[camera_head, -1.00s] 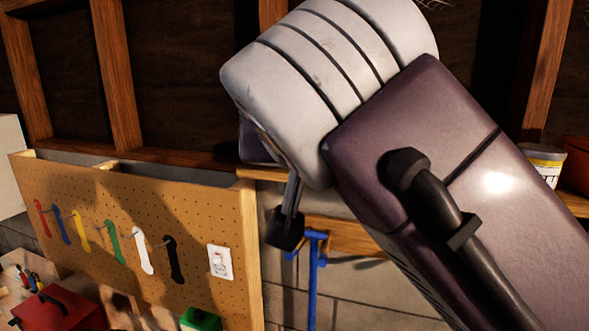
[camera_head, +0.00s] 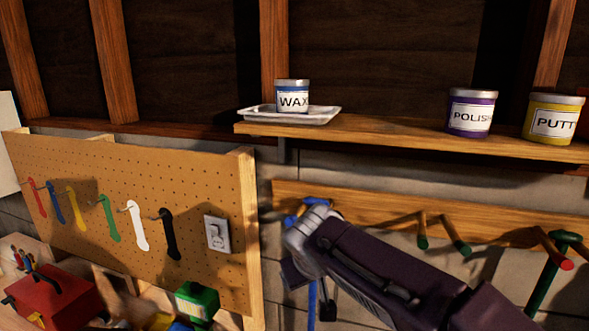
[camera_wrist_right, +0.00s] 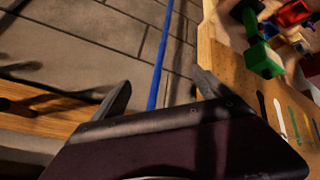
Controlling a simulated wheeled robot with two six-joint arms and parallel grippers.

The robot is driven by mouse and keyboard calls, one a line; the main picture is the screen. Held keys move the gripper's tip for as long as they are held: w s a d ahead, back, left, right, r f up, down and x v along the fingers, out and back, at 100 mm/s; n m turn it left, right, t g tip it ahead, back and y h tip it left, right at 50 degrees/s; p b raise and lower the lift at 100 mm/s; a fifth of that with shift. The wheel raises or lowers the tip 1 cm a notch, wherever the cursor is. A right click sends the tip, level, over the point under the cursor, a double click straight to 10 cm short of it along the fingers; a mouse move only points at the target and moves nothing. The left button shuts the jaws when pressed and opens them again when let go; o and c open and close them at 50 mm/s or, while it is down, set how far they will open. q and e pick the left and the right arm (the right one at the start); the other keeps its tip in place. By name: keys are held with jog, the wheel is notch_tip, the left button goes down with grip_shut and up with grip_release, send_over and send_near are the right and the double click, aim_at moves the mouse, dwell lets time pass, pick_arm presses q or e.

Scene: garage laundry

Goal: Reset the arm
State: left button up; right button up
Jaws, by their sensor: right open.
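My right arm comes in from the lower right of the head view, below the wooden shelf. Its gripper (camera_head: 307,295) is partly hidden by the wrist and hangs in front of the wall, close to a blue-handled thing (camera_head: 312,312). In the right wrist view the gripper (camera_wrist_right: 160,90) is open, its two dark fingers apart with nothing held. A blue pole (camera_wrist_right: 160,60) shows beyond and between them; contact cannot be told. My left gripper is not in view.
The shelf (camera_head: 390,133) holds a wax tin (camera_head: 292,97) on a tray (camera_head: 258,115), a polish tin (camera_head: 470,112) and a putty tin (camera_head: 552,120). A peg rail (camera_head: 365,208) runs below. A pegboard (camera_head: 80,165) with colored tools stands left, above a red toolbox (camera_head: 62,300).

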jog(key=s+d+f+m+g+b, duration=0.1)
jog(key=d+f+g+b, duration=0.15)
jog(key=f, duration=0.55)
jog(key=s+d+f+g+b, duration=0.15)
jog(key=d+f, duration=0.25)
jog(key=f, duration=0.5)
pick_arm(q)
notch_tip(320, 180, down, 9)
jog(key=b, duration=0.3)
pick_arm(e)
jog(key=s+d+f+m+g, duration=0.1)
jog(key=s+d+f+m, duration=0.1)
jog(key=s+f, duration=0.4)
jog(key=s+d+f+m+g+y, duration=0.1)
jog(key=s+d+f, duration=0.4)
jog(key=f, duration=0.6)
jog(key=shift+s+m, duration=0.4)
jog(key=shift+s, duration=0.8)
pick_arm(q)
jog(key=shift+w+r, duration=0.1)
pick_arm(e)
jog(key=shift+d, duration=0.1)
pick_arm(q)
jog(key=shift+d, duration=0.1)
pick_arm(e)
jog(key=shift+d, duration=0.1)
